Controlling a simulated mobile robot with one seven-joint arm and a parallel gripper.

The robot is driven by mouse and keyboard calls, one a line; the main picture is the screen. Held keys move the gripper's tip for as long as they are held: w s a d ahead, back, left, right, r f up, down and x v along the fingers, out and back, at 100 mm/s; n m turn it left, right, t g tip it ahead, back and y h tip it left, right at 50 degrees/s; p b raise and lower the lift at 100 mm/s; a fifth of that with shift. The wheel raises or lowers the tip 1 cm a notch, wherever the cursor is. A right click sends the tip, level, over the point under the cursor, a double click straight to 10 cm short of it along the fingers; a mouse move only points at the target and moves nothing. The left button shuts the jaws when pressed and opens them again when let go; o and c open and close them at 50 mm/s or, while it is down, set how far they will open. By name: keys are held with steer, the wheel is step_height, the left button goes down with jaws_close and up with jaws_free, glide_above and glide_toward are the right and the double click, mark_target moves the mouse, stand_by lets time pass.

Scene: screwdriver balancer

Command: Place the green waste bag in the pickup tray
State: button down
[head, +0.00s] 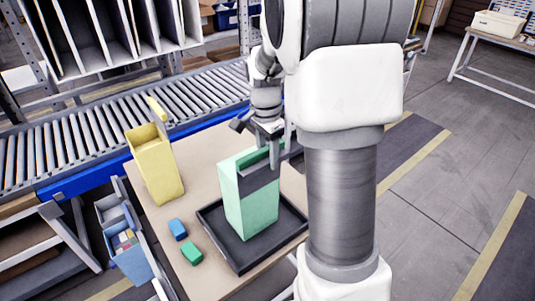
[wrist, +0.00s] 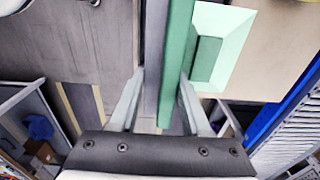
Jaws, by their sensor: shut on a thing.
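The green waste bag (head: 247,205) is a tall, box-shaped pale green container with a dark grey panel near its top. It stands upright within the outline of the black pickup tray (head: 236,262); whether its base touches the tray floor I cannot tell. My gripper (head: 274,158) is at the bag's upper right edge, pointing down, shut on the wall there. In the wrist view the fingers (wrist: 160,78) sit on either side of a grey strip and the bag's green wall (wrist: 177,60). My arm hides the area right of the tray.
A yellow container (head: 155,168) stands at the table's back left. A blue block (head: 178,229) and a green block (head: 192,254) lie left of the tray. A roller conveyor (head: 110,125) runs behind the tan table (head: 207,165). Small bins (head: 130,255) hang at the left edge.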

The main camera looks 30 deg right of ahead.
steer(key=shift+f, duration=0.15)
steer(key=shift+c, duration=1.8)
jaws_free()
